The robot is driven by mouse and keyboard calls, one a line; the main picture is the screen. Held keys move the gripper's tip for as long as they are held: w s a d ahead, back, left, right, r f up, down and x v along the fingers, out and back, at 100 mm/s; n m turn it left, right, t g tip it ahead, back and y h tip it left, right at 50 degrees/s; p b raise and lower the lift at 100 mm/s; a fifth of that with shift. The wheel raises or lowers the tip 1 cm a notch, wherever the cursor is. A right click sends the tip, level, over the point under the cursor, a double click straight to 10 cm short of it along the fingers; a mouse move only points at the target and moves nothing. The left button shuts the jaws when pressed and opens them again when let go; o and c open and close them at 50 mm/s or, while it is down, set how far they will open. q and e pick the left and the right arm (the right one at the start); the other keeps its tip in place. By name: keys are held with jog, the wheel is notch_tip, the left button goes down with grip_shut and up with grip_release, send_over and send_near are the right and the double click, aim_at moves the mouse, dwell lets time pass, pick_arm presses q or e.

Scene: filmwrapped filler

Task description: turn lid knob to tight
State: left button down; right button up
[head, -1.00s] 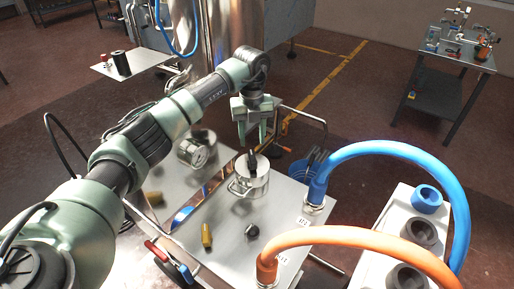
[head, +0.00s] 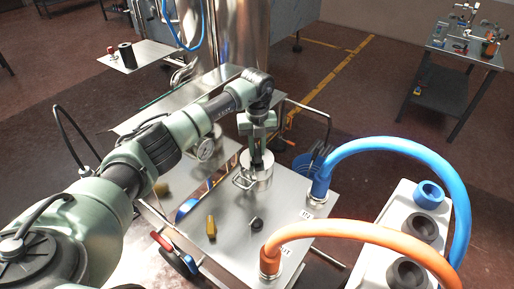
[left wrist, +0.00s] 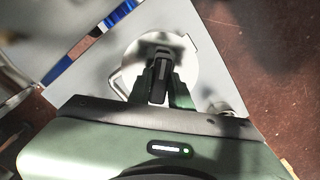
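A round metal pot (head: 257,181) with a lid and a wire handle stands on the steel table. The lid's dark bar knob (head: 255,157) is partly hidden by my left gripper (head: 257,150), which points straight down from above the lid. In the left wrist view, the pale round lid (left wrist: 190,50) shows with the dark knob (left wrist: 159,80) between the two green fingers (left wrist: 163,92) of my left gripper. The fingers stand close on both sides of the knob; I cannot tell whether they press on it. My right gripper is not in view.
On the steel table (head: 225,243) lie a yellow piece (head: 211,226) and a small black knob (head: 256,224). Thick blue (head: 405,150) and orange (head: 370,232) hoses arch at the right.

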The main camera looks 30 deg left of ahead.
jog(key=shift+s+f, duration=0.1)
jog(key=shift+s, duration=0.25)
pick_arm(q)
jog(key=shift+m, duration=0.4)
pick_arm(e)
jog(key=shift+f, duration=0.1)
pick_arm(q)
jog(key=m+b, duration=0.1)
jog(key=m, duration=0.2)
jog(key=m+b, duration=0.1)
jog(key=m, duration=0.3)
jog(key=shift+b, duration=0.35)
jog(key=m+b, duration=0.1)
jog(key=m, duration=0.4)
jog(key=shift+m, duration=0.4)
jog(key=m+b, duration=0.1)
jog(key=m, duration=0.3)
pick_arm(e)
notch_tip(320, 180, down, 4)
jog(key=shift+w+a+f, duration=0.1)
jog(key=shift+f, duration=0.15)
pick_arm(q)
jog(key=shift+m, duration=0.3)
jog(key=shift+r, duration=0.1)
jog(key=c, duration=1.3)
grip_release()
